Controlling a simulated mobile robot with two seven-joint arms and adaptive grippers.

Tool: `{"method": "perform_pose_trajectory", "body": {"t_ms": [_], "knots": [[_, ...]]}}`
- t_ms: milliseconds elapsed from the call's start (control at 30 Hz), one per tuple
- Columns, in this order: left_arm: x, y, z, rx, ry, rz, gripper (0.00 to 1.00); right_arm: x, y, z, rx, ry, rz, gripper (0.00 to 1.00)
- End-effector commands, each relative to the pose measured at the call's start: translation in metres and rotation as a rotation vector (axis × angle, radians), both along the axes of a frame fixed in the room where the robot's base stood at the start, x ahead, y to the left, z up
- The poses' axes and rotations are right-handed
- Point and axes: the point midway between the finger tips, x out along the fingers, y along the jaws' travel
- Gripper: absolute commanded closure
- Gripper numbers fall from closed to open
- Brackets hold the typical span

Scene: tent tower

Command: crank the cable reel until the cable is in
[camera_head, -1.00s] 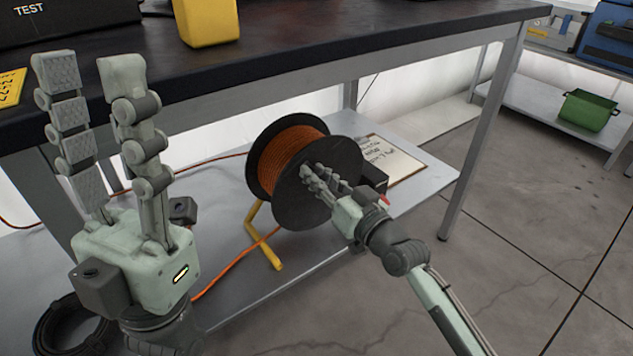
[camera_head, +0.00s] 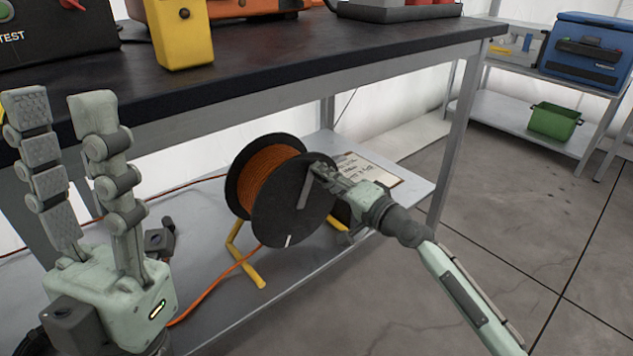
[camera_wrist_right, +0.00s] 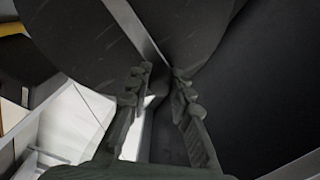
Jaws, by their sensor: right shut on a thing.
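The cable reel (camera_head: 285,215) has black flanges and orange cable (camera_head: 262,180) wound on its drum. It stands on a yellow frame (camera_head: 246,270) on the lower shelf. A loose run of orange cable (camera_head: 228,274) trails from the reel across the shelf. A grey crank arm (camera_head: 305,188) lies across the near flange and also shows in the right wrist view (camera_wrist_right: 136,28). My right gripper (camera_head: 318,170) is shut on the crank's handle at the flange's upper right; its fingers mostly hide the handle. My left gripper (camera_head: 62,100) is open and empty, fingers upward, left of the reel.
The dark workbench top (camera_head: 330,58) overhangs the reel, with a yellow block (camera_head: 183,40) near its edge. A bench leg (camera_head: 455,130) stands right of the reel. A written board (camera_head: 375,172) lies behind it on the shelf (camera_head: 205,310). Floor at right is clear.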

Motion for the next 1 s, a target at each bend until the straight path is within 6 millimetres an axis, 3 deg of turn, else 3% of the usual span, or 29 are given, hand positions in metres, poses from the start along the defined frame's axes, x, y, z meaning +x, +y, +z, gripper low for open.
{"method": "perform_pose_trajectory", "body": {"t_ms": [433,1000], "knots": [[0.004,-0.004,0.000,0.038,-0.051,-0.004,0.60,0.019,-0.027,-0.026,0.343,0.249,-0.004,1.00],[0.005,-0.006,0.005,0.053,-0.078,-0.003,0.60,0.028,-0.038,-0.068,0.783,0.569,-0.003,1.00]]}}
